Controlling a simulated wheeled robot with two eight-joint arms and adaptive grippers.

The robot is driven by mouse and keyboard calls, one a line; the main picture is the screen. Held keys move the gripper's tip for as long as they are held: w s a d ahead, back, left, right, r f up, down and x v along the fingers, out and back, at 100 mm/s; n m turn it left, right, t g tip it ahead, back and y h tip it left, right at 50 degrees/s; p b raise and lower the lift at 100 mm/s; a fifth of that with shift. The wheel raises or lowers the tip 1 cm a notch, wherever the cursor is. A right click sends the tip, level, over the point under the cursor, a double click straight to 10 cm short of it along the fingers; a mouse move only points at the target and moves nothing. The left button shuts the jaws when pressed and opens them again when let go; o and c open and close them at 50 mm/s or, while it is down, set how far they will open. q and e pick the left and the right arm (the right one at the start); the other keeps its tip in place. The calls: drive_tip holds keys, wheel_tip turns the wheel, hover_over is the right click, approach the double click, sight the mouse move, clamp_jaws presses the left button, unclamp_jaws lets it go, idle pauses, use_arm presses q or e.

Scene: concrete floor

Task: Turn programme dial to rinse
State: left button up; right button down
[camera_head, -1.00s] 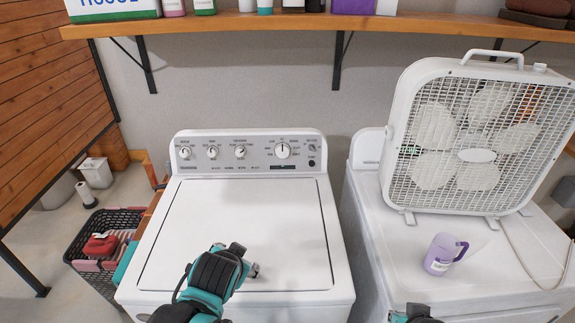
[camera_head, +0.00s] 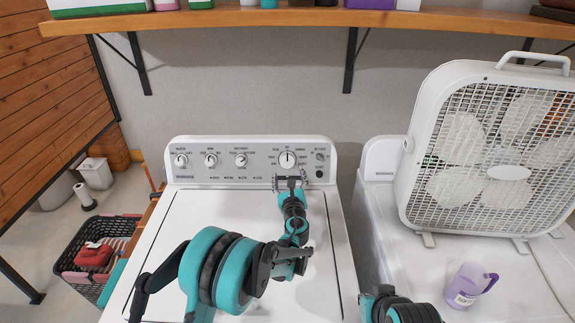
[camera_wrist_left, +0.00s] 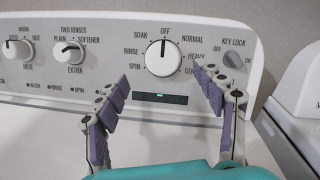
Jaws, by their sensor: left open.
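The programme dial (camera_head: 287,159) is the large white knob on the washer's control panel (camera_head: 220,170). In the left wrist view the dial (camera_wrist_left: 162,58) has its dark pointer line upright, at OFF. RINSE is printed to its left, between SOAK and SPIN. My left gripper (camera_head: 289,183) is just in front of and below the dial. In the left wrist view its two purple-padded fingers (camera_wrist_left: 162,88) are spread wide on either side of the dial, apart from it. The fingers are open and empty. My right arm shows at the bottom edge; its fingers are not visible.
Smaller knobs (camera_wrist_left: 70,52) stand left of the dial, and a key lock knob (camera_wrist_left: 234,59) stands close on its right. A box fan (camera_head: 490,150) and a purple cup (camera_head: 468,286) stand on the neighbouring machine. A shelf (camera_head: 230,19) runs above.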

sight(287, 163)
use_arm(q)
drive_tip(key=w, duration=0.2)
drive_tip(key=w+b, duration=0.1)
drive_tip(key=w, duration=0.4)
drive_tip(key=shift+a+f, duration=0.1)
drive_tip(key=shift+f, duration=0.2)
use_arm(e)
drive_tip(key=shift+w+f, duration=0.1)
drive_tip(key=shift+f, duration=0.7)
use_arm(q)
drive_tip(key=shift+w+r+b, duration=0.1)
drive_tip(key=shift+w+b, duration=0.2)
drive_tip(key=shift+w, duration=0.2)
drive_tip(key=c, duration=1.2)
